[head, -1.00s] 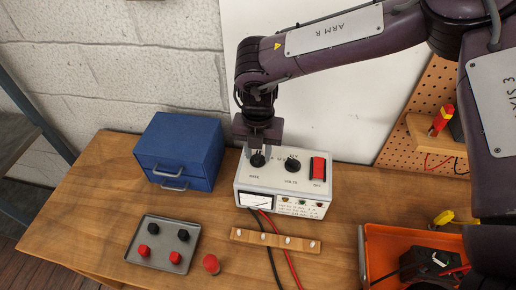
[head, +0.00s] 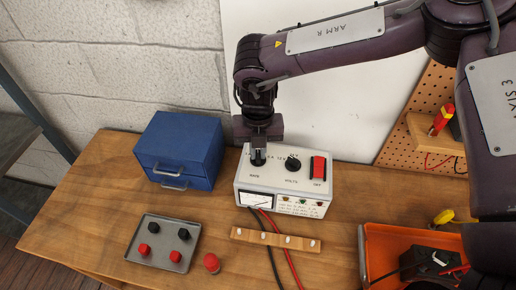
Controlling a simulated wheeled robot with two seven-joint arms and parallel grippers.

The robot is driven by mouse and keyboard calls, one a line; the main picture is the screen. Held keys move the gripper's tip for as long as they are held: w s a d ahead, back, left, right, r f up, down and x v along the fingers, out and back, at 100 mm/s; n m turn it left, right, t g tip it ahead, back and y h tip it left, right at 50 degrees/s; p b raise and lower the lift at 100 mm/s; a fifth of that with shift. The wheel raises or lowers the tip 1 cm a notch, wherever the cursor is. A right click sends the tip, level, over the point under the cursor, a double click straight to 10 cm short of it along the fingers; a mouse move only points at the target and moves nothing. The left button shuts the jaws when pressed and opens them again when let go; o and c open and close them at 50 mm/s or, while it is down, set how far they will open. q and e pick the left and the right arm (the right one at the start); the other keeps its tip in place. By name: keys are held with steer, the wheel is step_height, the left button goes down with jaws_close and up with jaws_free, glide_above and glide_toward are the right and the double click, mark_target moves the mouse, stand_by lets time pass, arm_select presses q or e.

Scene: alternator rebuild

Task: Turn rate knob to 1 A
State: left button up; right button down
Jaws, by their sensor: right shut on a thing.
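The charger box (head: 270,182), a pale grey case with a meter on its front, stands on the bench. My right gripper points down from above and is shut on this knob. The knob's pointer is hidden, so its setting cannot be read. The volts knob (head: 293,164) and a red switch (head: 318,167) sit to its right on the same top panel. My left gripper is not in view.
Black and red leads (head: 287,262) run forward past a wooden strip (head: 275,240). A grey tray (head: 160,218) with red and black caps lies front left, a red cap (head: 211,263) beside it. A blue drawer box (head: 180,148) stands behind. An orange bin (head: 366,262) is front right.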

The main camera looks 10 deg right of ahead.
mark_target(257, 153)
steer(key=n, duration=0.4)
steer(key=shift+n, duration=0.3)
steer(key=n, duration=0.4)
steer(key=shift+a+r+n, duration=0.1)
steer(key=shift+n, duration=0.2)
steer(key=c, duration=1.5)
jaws_free()
steer(key=shift+b, duration=0.3)
step_height(257, 153, up, 6)
steer(key=shift+r+b, duration=0.25)
steer(key=shift+b, duration=0.8)
steer(key=shift+r, duration=0.65)
